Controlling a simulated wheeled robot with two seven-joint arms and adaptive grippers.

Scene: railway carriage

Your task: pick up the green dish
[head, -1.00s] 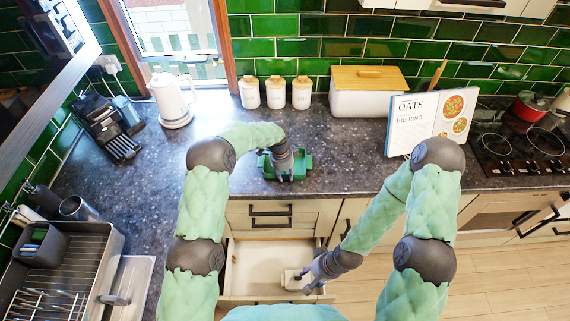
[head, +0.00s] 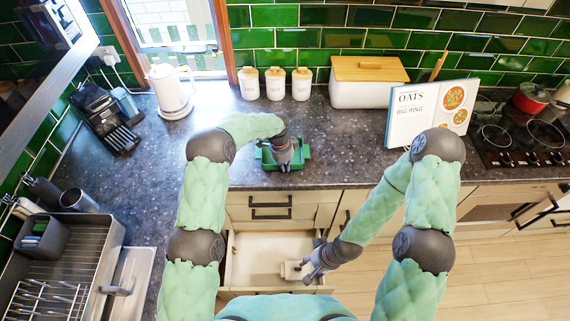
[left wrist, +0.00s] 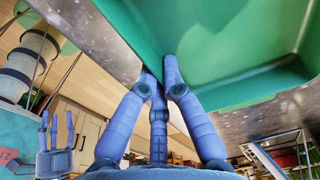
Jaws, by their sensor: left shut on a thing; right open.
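The green dish (head: 303,154) is a rectangular tray on the dark worktop near its front edge, in the middle of the head view. My left gripper (head: 284,168) comes down over its near side and is shut on it. The left wrist view shows the fingers (left wrist: 165,72) at the dish's wall, with the green dish (left wrist: 225,45) filling the upper right. Whether the dish is clear of the worktop I cannot tell. My right gripper (head: 306,270) is open, low over the open drawer.
The open drawer (head: 255,262) juts out below the worktop, with a small pale thing (head: 291,270) by my right gripper. A cookbook (head: 432,108), a bread bin (head: 368,88), canisters (head: 275,84) and a kettle (head: 169,92) stand behind. The worktop left of the dish is clear.

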